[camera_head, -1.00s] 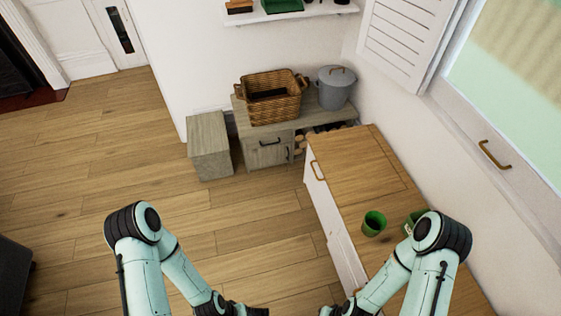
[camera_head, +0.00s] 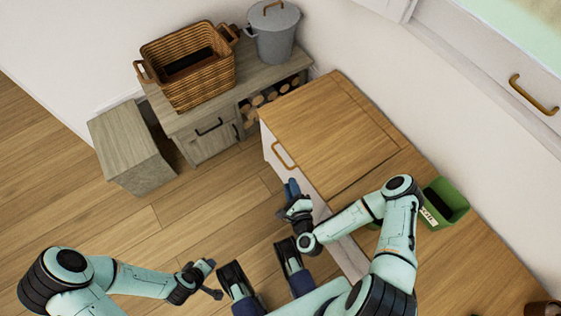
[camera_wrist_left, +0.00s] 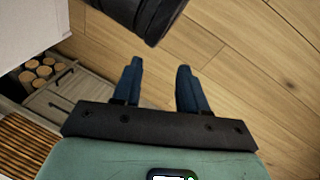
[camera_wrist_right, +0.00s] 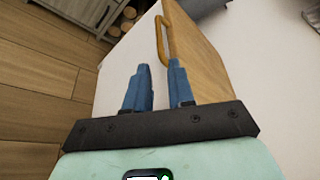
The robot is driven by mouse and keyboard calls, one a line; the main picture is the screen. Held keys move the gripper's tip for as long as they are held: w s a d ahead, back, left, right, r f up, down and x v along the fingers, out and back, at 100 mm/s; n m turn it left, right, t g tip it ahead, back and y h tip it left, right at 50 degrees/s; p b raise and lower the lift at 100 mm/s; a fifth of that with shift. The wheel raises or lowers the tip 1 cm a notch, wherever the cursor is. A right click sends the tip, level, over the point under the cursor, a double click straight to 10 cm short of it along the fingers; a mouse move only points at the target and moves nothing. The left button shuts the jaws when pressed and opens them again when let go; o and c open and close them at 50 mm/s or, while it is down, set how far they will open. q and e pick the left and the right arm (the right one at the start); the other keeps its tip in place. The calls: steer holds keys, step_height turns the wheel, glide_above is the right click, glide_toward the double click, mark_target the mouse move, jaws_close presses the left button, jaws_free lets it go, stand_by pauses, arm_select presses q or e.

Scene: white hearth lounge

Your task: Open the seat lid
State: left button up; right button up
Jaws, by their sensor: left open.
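The wooden seat lid (camera_head: 325,125) lies flat and closed on top of the white bench (camera_head: 272,150). A brass-coloured handle (camera_head: 284,156) sits at its front edge, and it also shows in the right wrist view (camera_wrist_right: 162,38). My right gripper (camera_head: 291,187) is just below the handle in the head view. In the right wrist view its blue fingers (camera_wrist_right: 160,84) are apart with nothing seen held between them. The handle's near end meets the right finger's tip in the picture; contact cannot be told. My left gripper (camera_head: 211,279) is open and empty over the floor.
A low cabinet (camera_head: 210,145) carries a wicker basket (camera_head: 190,75) and a grey lidded pot (camera_head: 273,35). A grey wooden block (camera_head: 130,145) stands left of it. A green container (camera_head: 445,203) is on the bench top beside my right forearm. Floor at left is clear.

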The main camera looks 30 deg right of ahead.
mark_target(283, 163)
arm_select(q)
steer(key=s+a+f+g+b, duration=0.1)
steer(key=s+f+b, duration=0.2)
steer(key=s+f, duration=0.1)
steer(key=shift+a+f+g, duration=0.3)
steer(key=shift+f, duration=0.5)
arm_select(e)
steer(key=x, duration=1.2)
steer(key=shift+w, duration=0.25)
arm_select(q)
steer(key=shift+s, duration=0.1)
arm_select(e)
jaws_close()
